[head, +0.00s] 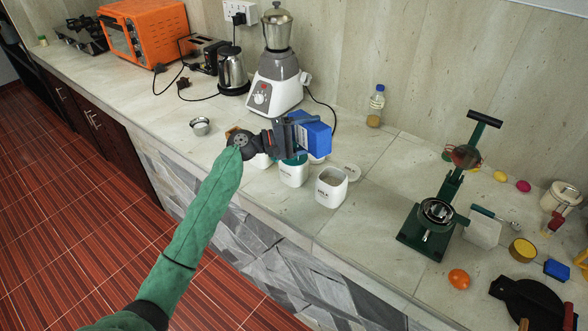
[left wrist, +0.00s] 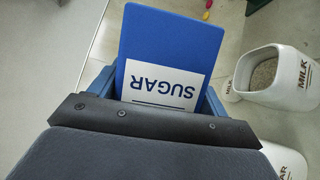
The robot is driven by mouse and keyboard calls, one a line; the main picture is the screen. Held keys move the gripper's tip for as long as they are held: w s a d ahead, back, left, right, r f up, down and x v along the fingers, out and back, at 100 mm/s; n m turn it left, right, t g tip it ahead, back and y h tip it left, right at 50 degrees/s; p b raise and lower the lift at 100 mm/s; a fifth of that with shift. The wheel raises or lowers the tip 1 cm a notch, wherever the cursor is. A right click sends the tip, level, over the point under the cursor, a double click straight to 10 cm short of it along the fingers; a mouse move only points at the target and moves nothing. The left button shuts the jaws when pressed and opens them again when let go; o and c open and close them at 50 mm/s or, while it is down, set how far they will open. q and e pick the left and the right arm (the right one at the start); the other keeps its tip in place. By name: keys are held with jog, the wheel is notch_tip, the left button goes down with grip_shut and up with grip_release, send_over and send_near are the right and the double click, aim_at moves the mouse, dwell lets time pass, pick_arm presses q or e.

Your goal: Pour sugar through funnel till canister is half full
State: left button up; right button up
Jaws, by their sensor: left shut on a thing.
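My left gripper (head: 290,134) is shut on a blue sugar box (head: 313,135) and holds it above the counter, over and beside the white canisters. In the left wrist view the box (left wrist: 170,45) shows its white SUGAR label upside down. A white canister (head: 293,177) stands below the gripper, with a teal piece that looks like the funnel (head: 297,159) at its top, partly hidden. In the left wrist view a white canister (left wrist: 288,160) with a label ending in "AR" is cut off at lower right. No pouring sugar is visible. My right gripper is out of view.
An open MILK canister (head: 331,188) with grainy contents stands right of the funnel canister, near a white lid (head: 347,172). A blender (head: 277,80) stands behind, a small steel bowl (head: 200,126) to the left, and a green press (head: 432,222) to the right.

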pick_arm(q)
jog(key=shift+w+a+r+n, duration=0.3)
jog(key=shift+r+n, duration=0.2)
jog(key=shift+n, duration=0.4)
dwell(7.1)
